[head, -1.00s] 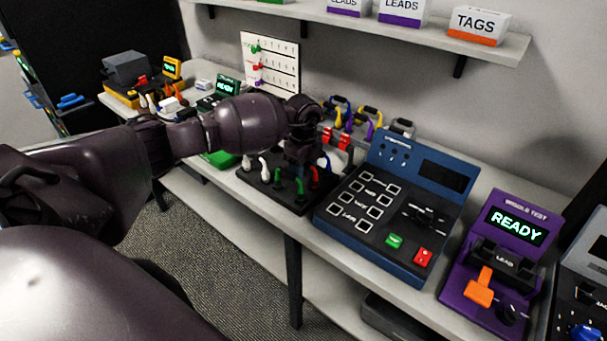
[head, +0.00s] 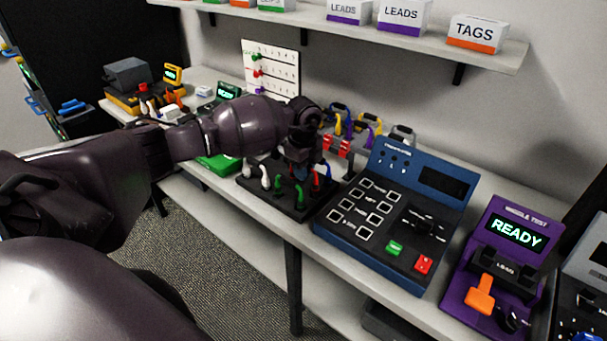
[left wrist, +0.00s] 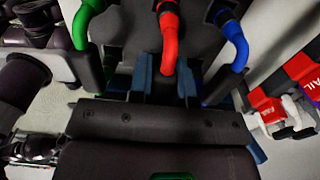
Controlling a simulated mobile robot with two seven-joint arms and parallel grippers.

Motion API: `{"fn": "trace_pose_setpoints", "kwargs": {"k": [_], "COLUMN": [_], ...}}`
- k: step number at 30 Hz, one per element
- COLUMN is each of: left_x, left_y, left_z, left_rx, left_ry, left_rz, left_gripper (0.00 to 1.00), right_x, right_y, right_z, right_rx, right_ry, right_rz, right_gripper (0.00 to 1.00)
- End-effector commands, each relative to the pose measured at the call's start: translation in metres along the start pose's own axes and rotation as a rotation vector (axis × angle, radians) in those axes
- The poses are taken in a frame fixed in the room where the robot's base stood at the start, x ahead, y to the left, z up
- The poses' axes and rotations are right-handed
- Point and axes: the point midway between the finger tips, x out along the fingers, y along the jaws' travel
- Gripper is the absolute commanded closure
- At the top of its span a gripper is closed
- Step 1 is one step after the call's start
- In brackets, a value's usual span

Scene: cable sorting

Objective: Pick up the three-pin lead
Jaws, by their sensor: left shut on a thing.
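A black rack (head: 262,194) on the bench holds several short bent leads in white, green, red and blue. My left gripper (head: 300,166) is over the rack's back part, pointing down among the leads. In the left wrist view, my left gripper (left wrist: 166,84) is shut on the red lead (left wrist: 170,42), whose bent end sits between the blue fingertips. The green lead (left wrist: 84,26) stands to its left and the blue lead (left wrist: 236,46) to its right. I cannot tell the pin counts. My right gripper is not in view.
A blue tester (head: 392,215) stands right of the rack, and a purple test unit (head: 507,250) reading READY is further right. Red clips (head: 337,146) and several coloured leads stand behind. A shelf (head: 440,42) with labelled boxes runs above the bench.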

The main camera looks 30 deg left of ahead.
Motion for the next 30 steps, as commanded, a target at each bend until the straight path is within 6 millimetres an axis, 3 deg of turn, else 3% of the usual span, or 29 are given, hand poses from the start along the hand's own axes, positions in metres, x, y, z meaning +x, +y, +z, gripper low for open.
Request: {"fn": "trace_pose_setpoints", "kwargs": {"k": [18, 24, 30], "left_x": [-0.146, -0.175, -0.189], "left_y": [-0.001, 0.000, 0.000], "left_z": [0.000, 0.000, 0.000], "left_rx": [0.000, -0.001, -0.001], "left_ry": [-0.002, -0.002, -0.002], "left_rz": [-0.003, -0.002, -0.001], "left_gripper": [1.00, 1.00, 1.00], "right_x": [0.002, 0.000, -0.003], "right_y": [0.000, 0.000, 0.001], "right_z": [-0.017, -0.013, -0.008], "right_rx": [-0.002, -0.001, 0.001], "right_ry": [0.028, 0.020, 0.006], "right_rz": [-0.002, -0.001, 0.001], "right_gripper": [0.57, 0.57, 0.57]}}
